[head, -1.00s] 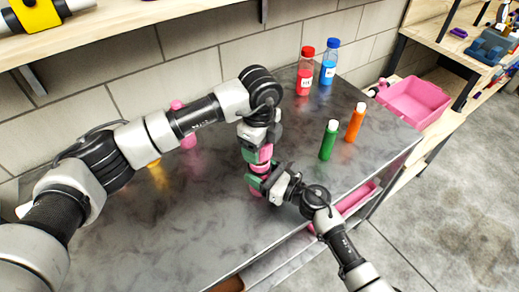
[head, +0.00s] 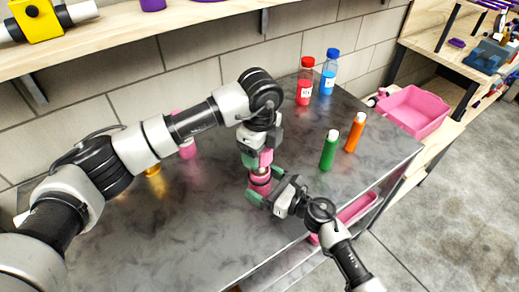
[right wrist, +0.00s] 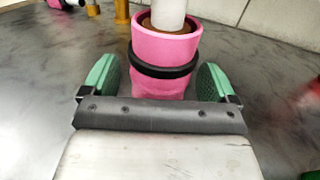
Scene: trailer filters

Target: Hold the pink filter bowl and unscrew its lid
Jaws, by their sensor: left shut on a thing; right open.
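The pink filter bowl (head: 259,184) stands upright on the grey bench. In the right wrist view the bowl (right wrist: 163,78) has a black ring, an open top and a white cylinder (right wrist: 171,13) rising from inside. My left gripper (head: 257,159) is shut on the pink lid (head: 266,156), just above the bowl with a small gap. The gripper partly hides the lid. My right gripper (head: 267,185) is open low around the bowl. In the right wrist view its green fingers stand on both sides, visibly apart from the bowl.
A green bottle (head: 328,150) and an orange bottle (head: 355,132) stand right of the grippers. A red bottle (head: 305,82) and a blue bottle (head: 329,72) stand behind, near the wall. A pink bin (head: 413,108) is on the right shelf. The front left bench is clear.

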